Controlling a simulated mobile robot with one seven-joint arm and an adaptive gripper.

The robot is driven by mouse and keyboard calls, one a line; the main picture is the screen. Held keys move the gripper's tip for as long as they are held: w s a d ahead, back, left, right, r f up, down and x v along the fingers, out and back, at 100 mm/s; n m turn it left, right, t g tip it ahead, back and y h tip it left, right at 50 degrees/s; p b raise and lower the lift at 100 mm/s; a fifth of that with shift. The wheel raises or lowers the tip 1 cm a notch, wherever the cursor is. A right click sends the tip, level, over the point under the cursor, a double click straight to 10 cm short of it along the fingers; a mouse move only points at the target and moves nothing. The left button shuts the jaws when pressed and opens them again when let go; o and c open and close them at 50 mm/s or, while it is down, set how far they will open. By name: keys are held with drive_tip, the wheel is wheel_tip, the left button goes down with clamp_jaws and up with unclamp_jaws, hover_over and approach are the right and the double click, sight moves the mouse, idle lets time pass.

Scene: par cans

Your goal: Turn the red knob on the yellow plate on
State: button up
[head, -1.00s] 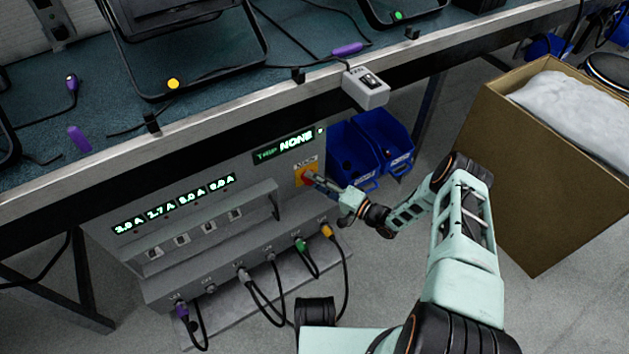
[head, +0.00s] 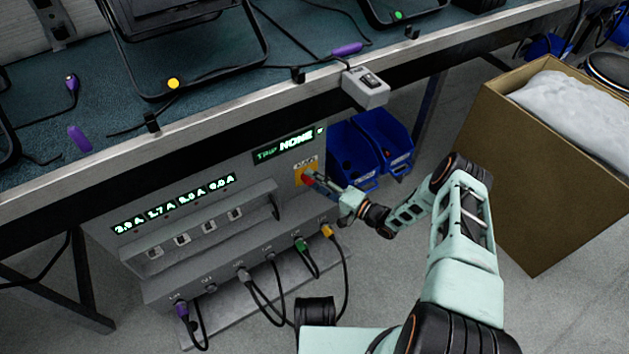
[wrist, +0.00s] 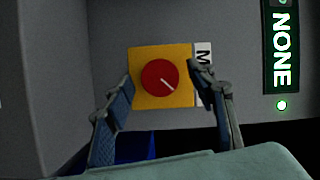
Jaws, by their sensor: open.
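The red knob (wrist: 160,77) sits on a square yellow plate (wrist: 180,98) on the grey panel, with a white line on the knob slanting to the lower right in the wrist view. In the head view, the yellow plate (head: 301,180) is partly hidden by my gripper (head: 316,182). In the wrist view, my gripper (wrist: 160,78) is open, one finger on each side of the knob. I cannot tell whether either finger touches it. A white label beside the plate is partly covered by the right finger.
A green "TRIP NONE" display (head: 290,146) is above the plate. Blue bins (head: 384,138) stand to its right, and a cardboard box (head: 530,165) farther right. The bench edge (head: 245,107) overhangs the panel. Cables (head: 260,295) plug in along its bottom.

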drive_tip(key=v, duration=1.2)
